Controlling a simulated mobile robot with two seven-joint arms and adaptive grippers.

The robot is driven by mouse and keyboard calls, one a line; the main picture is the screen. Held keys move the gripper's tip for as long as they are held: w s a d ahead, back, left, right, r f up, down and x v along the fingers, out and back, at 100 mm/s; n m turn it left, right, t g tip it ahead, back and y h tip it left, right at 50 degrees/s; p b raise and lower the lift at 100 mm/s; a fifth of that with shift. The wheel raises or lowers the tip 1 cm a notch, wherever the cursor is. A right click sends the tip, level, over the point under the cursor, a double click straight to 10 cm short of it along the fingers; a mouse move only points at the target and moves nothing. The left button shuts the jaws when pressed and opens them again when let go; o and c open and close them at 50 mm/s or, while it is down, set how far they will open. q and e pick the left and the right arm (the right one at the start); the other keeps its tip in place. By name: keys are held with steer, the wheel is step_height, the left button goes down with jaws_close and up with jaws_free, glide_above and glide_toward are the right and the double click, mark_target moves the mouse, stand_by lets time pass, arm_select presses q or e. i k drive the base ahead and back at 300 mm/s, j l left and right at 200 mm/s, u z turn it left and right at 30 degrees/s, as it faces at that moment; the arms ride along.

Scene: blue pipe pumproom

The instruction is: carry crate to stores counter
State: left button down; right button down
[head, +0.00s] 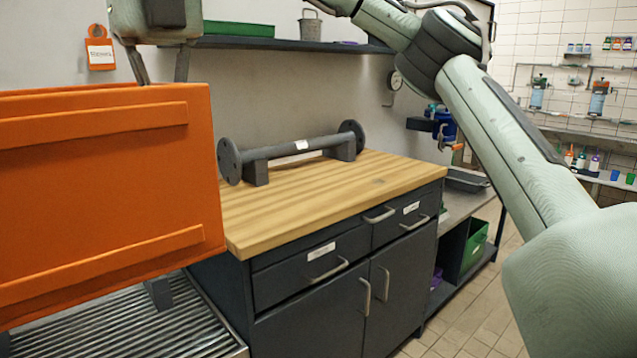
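A large orange crate (110,195) fills the left side, cut off by the picture's edge. Its lower edge shows above a roller surface; I cannot tell whether it touches. A gripper (160,72) points down at the crate's top rim; its fingers stand apart where visible, and their tips are hidden behind the crate. It appears to be my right gripper, as my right arm runs up and left out of the top. Its grip on the crate cannot be judged. My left gripper does not show. A wood-topped counter (300,215) with dark drawers and doors stands right of the crate.
A grey pipe piece with round flanges (300,148) lies across the counter's back; the front top is clear. Metal rollers (190,325) lie below the crate. A shelf (285,43) holds a green box and bucket. A lower bench with a green crate (474,245) stands right.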

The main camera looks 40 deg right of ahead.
mark_target(373, 180)
steer(key=i+l, duration=0.1)
steer(key=l, duration=0.35)
steer(key=i+l+z, duration=0.1)
steer(key=l, duration=0.3)
steer(key=i+l+z, duration=0.1)
steer(key=l, duration=0.3)
steer(key=i+l, duration=0.2)
steer(key=l, duration=0.25)
steer(key=i+l+z, duration=0.1)
steer(key=l, duration=0.3)
steer(key=i+l, duration=0.2)
steer(key=l, duration=0.2)
steer(key=i+l+z, duration=0.1)
steer(key=l, duration=0.3)
steer(key=i+l, duration=0.2)
steer(key=l, duration=0.15)
steer(key=z, duration=0.05)
